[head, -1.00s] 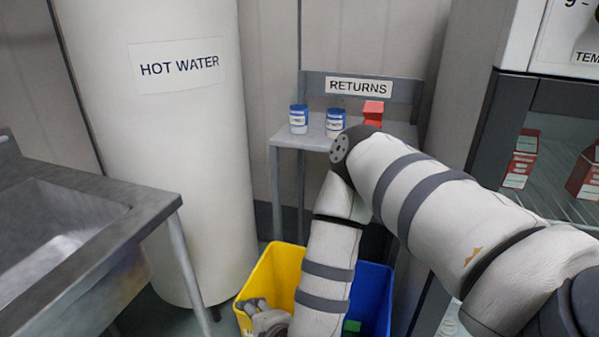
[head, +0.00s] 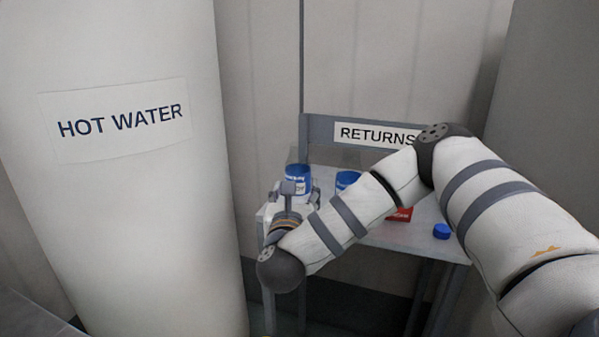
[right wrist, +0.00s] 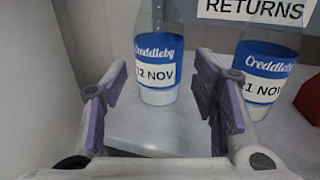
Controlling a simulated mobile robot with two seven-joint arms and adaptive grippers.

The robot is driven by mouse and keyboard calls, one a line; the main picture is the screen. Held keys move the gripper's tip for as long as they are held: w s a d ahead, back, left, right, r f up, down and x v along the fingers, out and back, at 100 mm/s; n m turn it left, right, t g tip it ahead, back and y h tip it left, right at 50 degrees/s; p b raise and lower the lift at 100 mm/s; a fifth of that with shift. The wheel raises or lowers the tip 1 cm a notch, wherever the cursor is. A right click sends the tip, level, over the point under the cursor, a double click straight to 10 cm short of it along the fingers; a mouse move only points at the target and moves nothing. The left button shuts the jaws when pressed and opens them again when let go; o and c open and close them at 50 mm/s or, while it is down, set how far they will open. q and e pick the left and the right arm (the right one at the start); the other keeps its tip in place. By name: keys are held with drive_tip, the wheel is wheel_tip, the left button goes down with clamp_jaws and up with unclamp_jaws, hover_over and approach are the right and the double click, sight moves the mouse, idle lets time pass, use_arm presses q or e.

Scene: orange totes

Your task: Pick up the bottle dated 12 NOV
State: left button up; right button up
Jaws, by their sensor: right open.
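The bottle dated 12 NOV (right wrist: 157,60) is clear with a blue "Creddleby" label and stands upright on the grey returns shelf (right wrist: 130,132). In the head view a blue-labelled bottle (head: 298,173) shows just beyond my right gripper (head: 290,192). In the right wrist view my right gripper (right wrist: 160,88) is open and empty. Its purple-padded fingers point at the 12 NOV bottle, which shows in the gap between them. The jaws do not hold it. A second bottle (right wrist: 268,68), its date ending in "1 NOV", stands to the right, partly behind the right finger. My left gripper is out of view.
A red box (head: 400,215) lies on the shelf, partly behind my arm. A small blue round item (head: 441,231) is near the shelf's right front edge. The returns sign (head: 375,135) is on the backboard behind. A white hot water tank (head: 120,220) stands at the left.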

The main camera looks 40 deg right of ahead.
sight(299, 154)
drive_tip(key=x, duration=1)
drive_tip(key=shift+w+d+r, duration=0.2)
drive_tip(key=shift+w+r, duration=0.1)
clamp_jaws()
drive_tip(key=shift+r, duration=0.65)
wheel_tip(299, 154, up, 2)
drive_tip(key=shift+r, duration=0.1)
drive_tip(key=s+a+r, duration=0.1)
drive_tip(key=r, duration=0.1)
drive_tip(key=s+a+r+p, duration=0.1)
drive_tip(key=r, duration=0.1)
drive_tip(key=s+a+r, duration=0.1)
drive_tip(key=shift+s+a+r+p, duration=0.15)
drive_tip(key=shift+a+r+p, duration=0.15)
drive_tip(key=shift+r+p, duration=0.1)
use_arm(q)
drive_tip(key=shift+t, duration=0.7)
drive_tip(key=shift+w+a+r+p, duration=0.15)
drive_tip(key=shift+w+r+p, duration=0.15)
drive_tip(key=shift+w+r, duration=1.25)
use_arm(e)
drive_tip(key=s+a+r, duration=0.3)
drive_tip(key=s+a, duration=0.3)
drive_tip(key=shift+a+r, duration=0.4)
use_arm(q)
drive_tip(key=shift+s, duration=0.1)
use_arm(e)
drive_tip(key=shift+f, duration=0.1)
